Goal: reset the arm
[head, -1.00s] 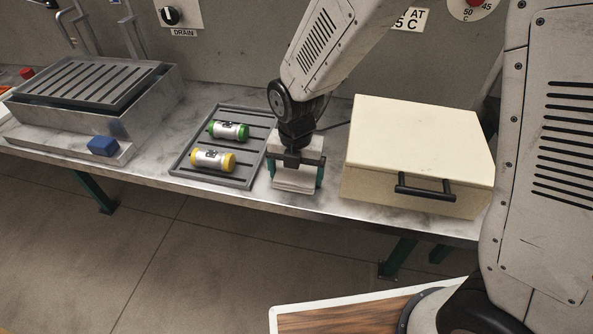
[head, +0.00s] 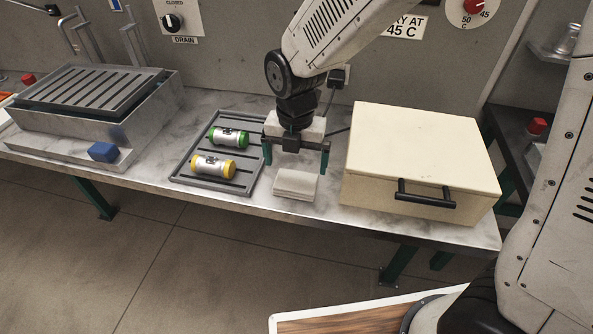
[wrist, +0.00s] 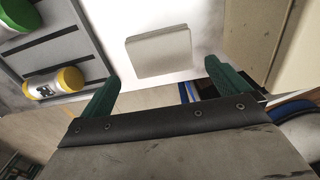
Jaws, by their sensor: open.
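My gripper (head: 296,160) is open and empty, with its green fingers spread wide above the bench. Below and just in front of it, a pale square pad or folded cloth (head: 296,185) lies on the bench. In the wrist view the pad (wrist: 158,52) lies ahead of and between the two fingertips (wrist: 162,75), apart from them.
Left of my gripper, a grey slotted tray (head: 183,172) holds a green-capped cylinder (head: 229,137) and a yellow-capped one (head: 213,164). To the right stands a cream box with a black handle (head: 420,150). A metal basin (head: 125,122) and blue block (head: 103,152) are at left.

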